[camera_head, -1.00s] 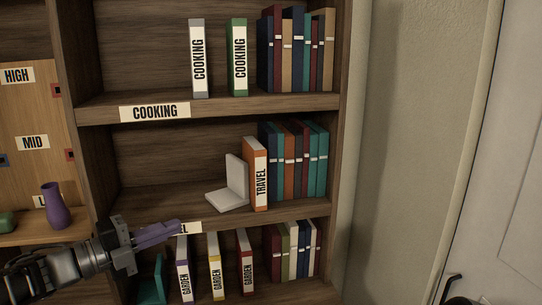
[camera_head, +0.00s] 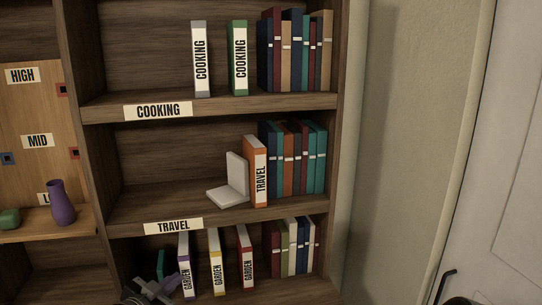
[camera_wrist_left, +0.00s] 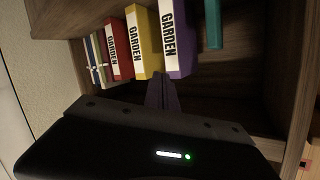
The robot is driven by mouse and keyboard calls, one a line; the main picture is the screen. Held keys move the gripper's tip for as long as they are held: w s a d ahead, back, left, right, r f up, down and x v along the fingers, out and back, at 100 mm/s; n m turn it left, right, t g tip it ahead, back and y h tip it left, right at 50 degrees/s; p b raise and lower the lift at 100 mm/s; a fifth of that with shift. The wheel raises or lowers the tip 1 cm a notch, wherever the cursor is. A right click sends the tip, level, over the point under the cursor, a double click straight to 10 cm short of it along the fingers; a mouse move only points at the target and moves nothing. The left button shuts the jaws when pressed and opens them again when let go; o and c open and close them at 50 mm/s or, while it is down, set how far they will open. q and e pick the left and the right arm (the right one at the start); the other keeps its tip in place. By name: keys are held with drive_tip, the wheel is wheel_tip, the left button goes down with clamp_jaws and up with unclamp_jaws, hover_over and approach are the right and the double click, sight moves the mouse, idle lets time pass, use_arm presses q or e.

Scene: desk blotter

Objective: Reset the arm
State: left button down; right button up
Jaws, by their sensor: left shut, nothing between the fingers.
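My left gripper (camera_head: 165,288) is at the bottom edge of the head view, in front of the lowest shelf. It is shut and empty. In the left wrist view its shut fingers (camera_wrist_left: 162,95) point at the shelf, near the purple garden book (camera_wrist_left: 177,40); I cannot tell whether they touch it. That book also shows in the head view (camera_head: 184,265), with a yellow garden book (camera_head: 215,262) and a red one (camera_head: 245,258) to its right. My right gripper is in neither view.
The middle shelf holds an orange travel book (camera_head: 256,172) against a white bookend (camera_head: 232,183). The top shelf holds cooking books (camera_head: 238,58). A purple vase (camera_head: 61,204) stands on a side shelf at left. A door (camera_head: 500,200) is at right.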

use_arm(q)
drive_tip(key=s+d+f+n+g, duration=0.25)
drive_tip(key=s+f, duration=0.25)
drive_tip(key=f, duration=0.3)
drive_tip(key=s+d+f+n+g+y, duration=0.1)
drive_tip(key=s+d+f+n+g, duration=0.2)
drive_tip(key=f, duration=0.5)
drive_tip(key=s+d+f+n+g, duration=0.2)
drive_tip(key=s+d+f, duration=0.1)
drive_tip(key=s+f, duration=0.4)
drive_tip(key=s+d+f+n+g, duration=0.1)
drive_tip(key=s+d+f+g, duration=0.2)
drive_tip(key=s+f, duration=0.3)
drive_tip(key=s+d+f+n+g, duration=0.1)
drive_tip(key=s+d+f+g, duration=0.2)
drive_tip(key=s, duration=1.1)
wheel_tip(320, 180, down, 3)
drive_tip(key=d, duration=0.2)
drive_tip(key=shift+d+h, duration=0.4)
